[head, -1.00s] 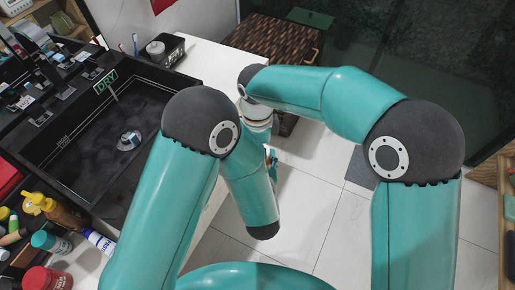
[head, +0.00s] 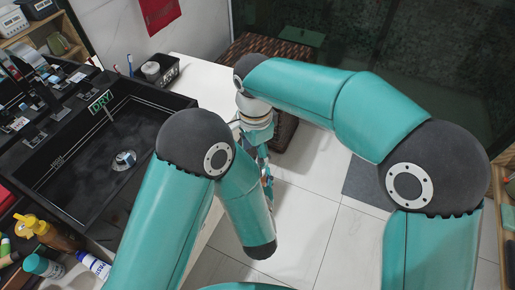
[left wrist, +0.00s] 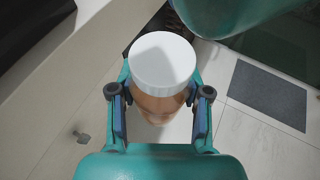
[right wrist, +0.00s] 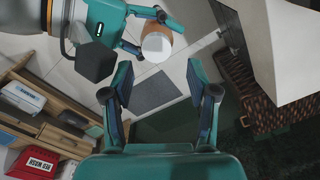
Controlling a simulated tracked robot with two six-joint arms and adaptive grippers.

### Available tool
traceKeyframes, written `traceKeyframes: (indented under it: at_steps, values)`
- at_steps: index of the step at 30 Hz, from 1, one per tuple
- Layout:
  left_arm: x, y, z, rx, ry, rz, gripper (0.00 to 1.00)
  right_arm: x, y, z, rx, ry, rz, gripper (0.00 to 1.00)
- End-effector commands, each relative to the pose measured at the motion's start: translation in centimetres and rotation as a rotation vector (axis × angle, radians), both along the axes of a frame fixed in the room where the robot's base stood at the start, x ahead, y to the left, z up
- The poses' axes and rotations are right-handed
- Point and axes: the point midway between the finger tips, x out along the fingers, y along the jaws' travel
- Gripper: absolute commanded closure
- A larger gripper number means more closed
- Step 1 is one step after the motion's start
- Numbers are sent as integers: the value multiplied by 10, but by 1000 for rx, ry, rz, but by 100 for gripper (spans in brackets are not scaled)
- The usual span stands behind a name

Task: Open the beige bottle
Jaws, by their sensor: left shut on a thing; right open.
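The beige bottle (left wrist: 158,108) has a wide white cap (left wrist: 162,62) and stands between the fingers of my left gripper (left wrist: 160,100), which is shut on its body. In the right wrist view the bottle's white cap (right wrist: 156,45) shows at the top, held by my left gripper (right wrist: 152,28). My right gripper (right wrist: 158,75) is open and empty, with the bottle beyond its fingertips and apart from them. In the head view my right gripper (head: 266,170) points down beside my left forearm. The bottle and my left gripper are not clearly visible there.
A black sink (head: 75,165) is set at the left, beside a white counter (head: 205,75). A yellow-capped bottle (head: 45,232) and other bottles stand at the lower left. A woven brown basket (right wrist: 245,85) stands near the counter. The tiled floor (head: 310,230) is open around my arms.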

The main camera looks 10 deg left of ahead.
Motion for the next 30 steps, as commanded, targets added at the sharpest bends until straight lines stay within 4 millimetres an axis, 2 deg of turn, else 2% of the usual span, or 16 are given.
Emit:
traceKeyframes:
  at_steps: [6, 9, 14, 17, 30]
  values:
    - [0, 0, 0, -1, -1, 0, 100, -2, -4, 10, -14, -8, 358, 39]
    - [0, 0, 1, -1, -2, 0, 100, -3, -6, 14, -19, -9, 472, 39]
    - [0, 0, 1, 0, -2, 0, 100, -3, -7, 12, -23, -9, 562, 39]
    - [0, 0, 1, 0, -2, 0, 100, -3, -7, 4, -24, -9, 573, 39]
    - [0, 0, 1, 0, -2, 0, 100, -1, -7, -55, -24, -9, 570, 39]
